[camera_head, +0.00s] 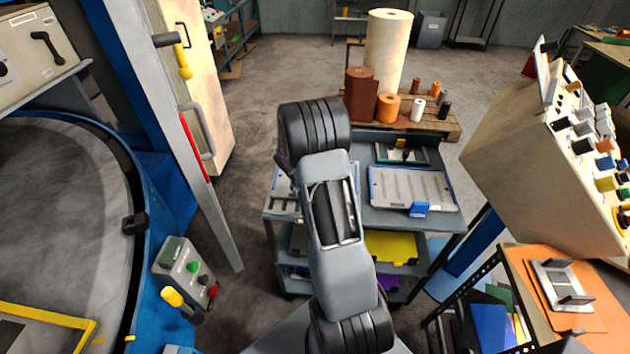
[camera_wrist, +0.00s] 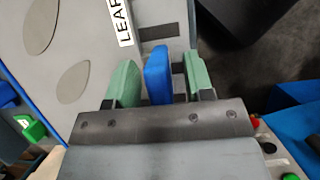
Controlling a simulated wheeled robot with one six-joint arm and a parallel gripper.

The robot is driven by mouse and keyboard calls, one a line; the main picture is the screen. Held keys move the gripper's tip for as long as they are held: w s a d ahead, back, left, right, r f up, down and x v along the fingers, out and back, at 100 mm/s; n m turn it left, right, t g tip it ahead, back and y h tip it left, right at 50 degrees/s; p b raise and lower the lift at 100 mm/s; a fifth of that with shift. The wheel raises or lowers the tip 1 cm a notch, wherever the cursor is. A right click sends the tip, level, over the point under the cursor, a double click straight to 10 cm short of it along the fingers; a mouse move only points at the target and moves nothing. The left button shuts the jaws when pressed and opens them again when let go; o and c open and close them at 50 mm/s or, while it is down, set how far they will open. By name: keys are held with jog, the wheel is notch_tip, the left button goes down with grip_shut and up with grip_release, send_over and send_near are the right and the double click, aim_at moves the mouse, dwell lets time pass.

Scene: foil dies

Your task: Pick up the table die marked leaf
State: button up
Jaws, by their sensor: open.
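The die marked LEAF (camera_wrist: 85,60) is a grey plate with leaf-shaped openings, a blue edge and a white label, at the left and top of the wrist view. A blue upright grip tab (camera_wrist: 157,68) stands near its end. My gripper (camera_wrist: 160,78) is open, with one green-padded finger on each side of the tab and a visible gap on both sides. In the head view, a grey plate with a blue edge (camera_head: 285,189) lies on the cart's left, mostly hidden behind my arm. Its label cannot be read there, and my gripper is hidden.
Another grey die (camera_head: 408,187) with a blue tab lies on the cart's right side. A smaller green-edged tray (camera_head: 402,153) sits behind it. A control box (camera_head: 187,272) with buttons stands left of the cart. Foil rolls (camera_head: 388,50) stand on a pallet behind.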

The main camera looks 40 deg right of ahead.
jog(key=shift+f, duration=0.1)
grip_shut()
dwell(0.4)
dwell(0.3)
